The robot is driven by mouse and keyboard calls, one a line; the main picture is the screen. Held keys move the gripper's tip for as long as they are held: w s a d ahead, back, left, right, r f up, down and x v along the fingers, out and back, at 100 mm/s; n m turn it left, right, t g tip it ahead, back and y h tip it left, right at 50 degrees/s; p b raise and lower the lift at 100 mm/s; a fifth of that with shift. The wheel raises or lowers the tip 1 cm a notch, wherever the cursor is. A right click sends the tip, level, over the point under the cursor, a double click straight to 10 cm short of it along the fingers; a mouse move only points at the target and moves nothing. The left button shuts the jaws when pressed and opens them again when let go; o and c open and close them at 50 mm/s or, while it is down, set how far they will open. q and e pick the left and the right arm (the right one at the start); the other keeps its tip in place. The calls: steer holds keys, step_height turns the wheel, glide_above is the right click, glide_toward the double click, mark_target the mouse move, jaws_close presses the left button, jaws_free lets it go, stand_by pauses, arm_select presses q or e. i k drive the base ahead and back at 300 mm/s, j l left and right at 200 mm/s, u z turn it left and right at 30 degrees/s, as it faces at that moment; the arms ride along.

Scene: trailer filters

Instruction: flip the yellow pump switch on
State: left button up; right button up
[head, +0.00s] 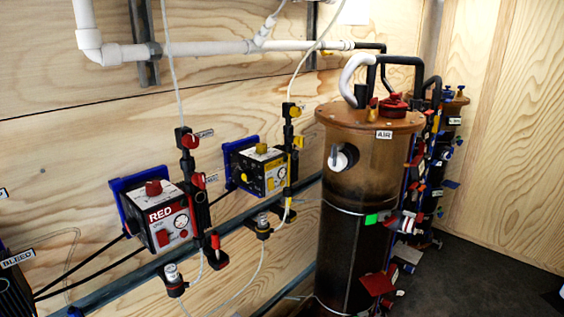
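Neither of my grippers is in view.
The brown tank (352,240), labelled AIR, stands close to the right of the yellow pump. Valves and thin tubes hang between the pumps. White pipe (200,48) runs along the wall above. Dark floor (480,280) is open at the right.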

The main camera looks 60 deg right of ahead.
mark_target(270, 182)
steer(key=z, duration=1.65)
